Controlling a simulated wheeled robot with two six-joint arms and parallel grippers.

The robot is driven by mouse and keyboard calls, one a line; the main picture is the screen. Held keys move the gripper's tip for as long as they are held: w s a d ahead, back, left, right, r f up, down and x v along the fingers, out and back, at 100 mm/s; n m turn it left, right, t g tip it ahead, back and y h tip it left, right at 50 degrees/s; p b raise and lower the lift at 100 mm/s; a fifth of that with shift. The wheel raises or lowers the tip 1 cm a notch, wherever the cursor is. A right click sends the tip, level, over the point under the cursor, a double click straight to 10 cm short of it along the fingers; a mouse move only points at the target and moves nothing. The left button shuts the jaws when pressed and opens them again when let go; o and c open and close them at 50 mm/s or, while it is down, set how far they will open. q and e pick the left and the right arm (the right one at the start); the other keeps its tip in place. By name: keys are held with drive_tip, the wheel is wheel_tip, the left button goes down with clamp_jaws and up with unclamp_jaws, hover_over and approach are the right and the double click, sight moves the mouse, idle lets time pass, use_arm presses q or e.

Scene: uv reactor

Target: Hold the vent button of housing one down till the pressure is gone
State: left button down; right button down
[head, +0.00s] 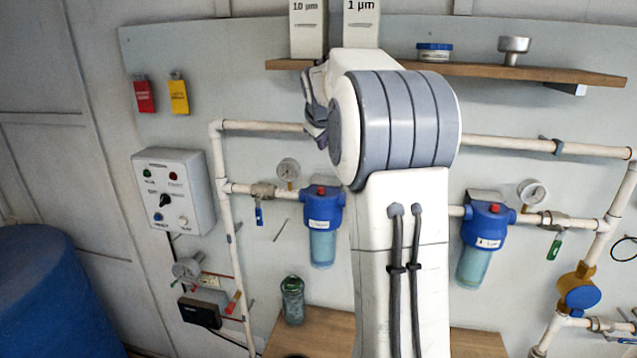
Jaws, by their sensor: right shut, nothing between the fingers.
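Two blue filter housings with clear bowls hang in the pipe line on the back wall: a left one (322,225) and a right one (484,240). Their small labels are too blurred to tell which is housing one. A red button (321,190) sits on top of the left housing, and another red button (494,208) on the right one. A round gauge (288,170) stands beside the left housing; its needle is unreadable. My right gripper (320,140) is shut and empty, above the left housing's button and apart from it in the picture. My left gripper is out of view.
A second gauge (532,193) stands by the right housing. Valves with a blue handle (259,215) and a green handle (554,246) are on the pipe. A control box (173,192) is at left. My arm hides the middle pipe. A wooden shelf (540,74) runs above.

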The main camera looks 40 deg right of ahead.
drive_tip(key=shift+f, duration=0.15)
drive_tip(key=b, duration=0.7)
hover_over(322, 195)
wheel_tip(322, 195, down, 8)
drive_tip(key=shift+r, duration=0.15)
drive_tip(key=shift+f+b, duration=0.3)
drive_tip(key=shift+f, duration=0.15)
idle(1.3)
drive_tip(key=shift+f+b, duration=0.35)
drive_tip(key=shift+f, duration=0.1)
drive_tip(key=shift+f+b, duration=0.4)
drive_tip(key=shift+f, duration=0.15)
idle(1.3)
drive_tip(key=shift+r+p, duration=0.85)
drive_tip(key=shift+r, duration=0.15)
drive_tip(key=shift+r, duration=0.1)
